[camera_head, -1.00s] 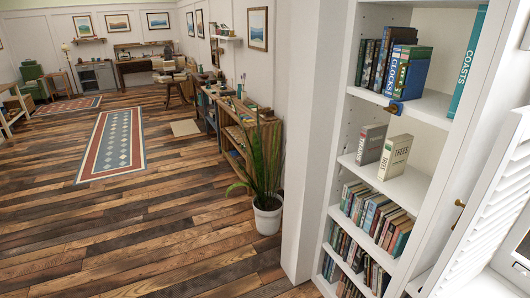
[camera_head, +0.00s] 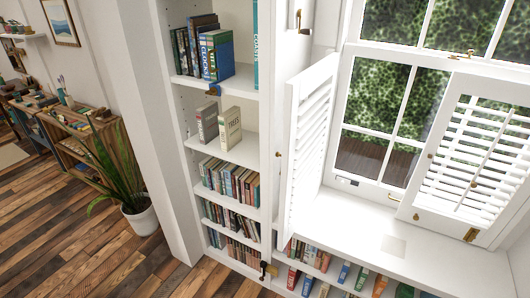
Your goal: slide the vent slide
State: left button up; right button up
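I cannot pick out the vent slide with certainty. A small pale fitting with a dark part (camera_head: 347,181) sits at the lower left of the window frame (camera_head: 345,100). Louvered shutters stand open on both sides, a left one (camera_head: 308,140) and a right one (camera_head: 470,160), with small brass knobs and hinges. Neither of my grippers is in view.
A tall white bookcase (camera_head: 264,130) with several shelves of books stands left of the window. Low shelves with books (camera_head: 345,272) are under the seat. A potted plant (camera_head: 140,215) stands on the plank floor (camera_head: 60,245), which is open at the lower left.

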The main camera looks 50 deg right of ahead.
aim_at(343, 181)
jog(key=u, duration=0.05)
jog(key=i, duration=1.85)
jog(key=z, duration=5.2)
jog(key=i, duration=1.15)
jog(key=u, duration=1.15)
